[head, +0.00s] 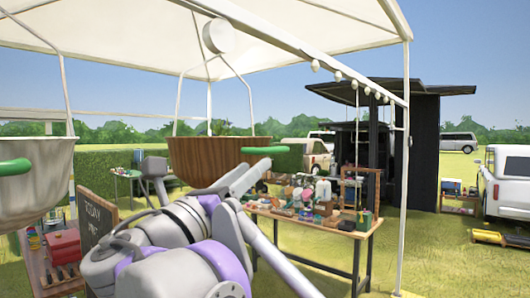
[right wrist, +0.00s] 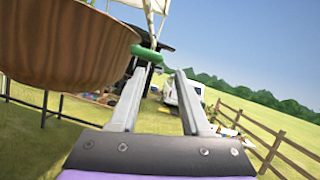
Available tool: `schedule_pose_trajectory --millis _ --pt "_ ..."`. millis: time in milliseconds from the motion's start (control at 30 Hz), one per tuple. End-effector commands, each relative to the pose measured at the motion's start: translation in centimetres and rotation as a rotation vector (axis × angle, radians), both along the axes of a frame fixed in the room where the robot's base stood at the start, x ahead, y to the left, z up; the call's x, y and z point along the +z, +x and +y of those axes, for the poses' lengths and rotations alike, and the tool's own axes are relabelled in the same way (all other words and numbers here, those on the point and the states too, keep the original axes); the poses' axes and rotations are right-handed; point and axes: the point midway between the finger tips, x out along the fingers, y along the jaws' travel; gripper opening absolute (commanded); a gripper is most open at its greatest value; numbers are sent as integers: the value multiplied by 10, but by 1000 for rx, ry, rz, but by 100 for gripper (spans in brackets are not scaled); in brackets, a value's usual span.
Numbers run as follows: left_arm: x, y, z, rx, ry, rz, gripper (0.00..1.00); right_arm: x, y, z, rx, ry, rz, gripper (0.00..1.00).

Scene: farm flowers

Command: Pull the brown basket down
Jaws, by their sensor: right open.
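The brown basket (head: 205,160) hangs from thin white wires under the canopy, left of centre in the head view. A green handle (head: 264,150) sticks out from its right side. My right gripper (head: 256,172) is raised just below the handle, its fingers apart and empty. In the right wrist view the basket (right wrist: 60,45) fills the upper left, and the handle's end (right wrist: 148,54) shows by the left fingertip of my right gripper (right wrist: 163,72). I cannot tell whether they touch. My left gripper is not in view.
A pale hanging basket (head: 30,195) with a green handle is at the left edge. A table (head: 345,231) with many small goods stands behind my right arm. A chalkboard (head: 97,220) and a red item on a small table are lower left. A canopy post (head: 404,200) stands right of centre.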

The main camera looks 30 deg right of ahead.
Motion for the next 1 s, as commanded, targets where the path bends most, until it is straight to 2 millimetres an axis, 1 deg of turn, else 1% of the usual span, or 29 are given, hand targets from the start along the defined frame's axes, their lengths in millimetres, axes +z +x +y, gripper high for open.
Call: schedule_pose_trajectory --millis 33,200,400,600,867,967,1000 --pt "4 1 0 0 0 -3 50 6 3 -9 -6 0 -1 47" --pt "12 5 0 0 0 -8 50 19 18 -37 -6 1 -2 47" --pt "19 8 0 0 0 -14 50 30 32 -62 -2 3 -2 47" --pt "21 8 0 0 0 -16 50 33 38 -72 1 3 -2 47" --pt "21 8 0 0 0 -16 50 33 39 -73 0 4 -1 47" --pt "21 8 0 0 0 -16 50 33 39 -73 0 4 -1 31" --pt "21 8 0 0 0 -16 50 33 39 -73 0 4 -1 24"
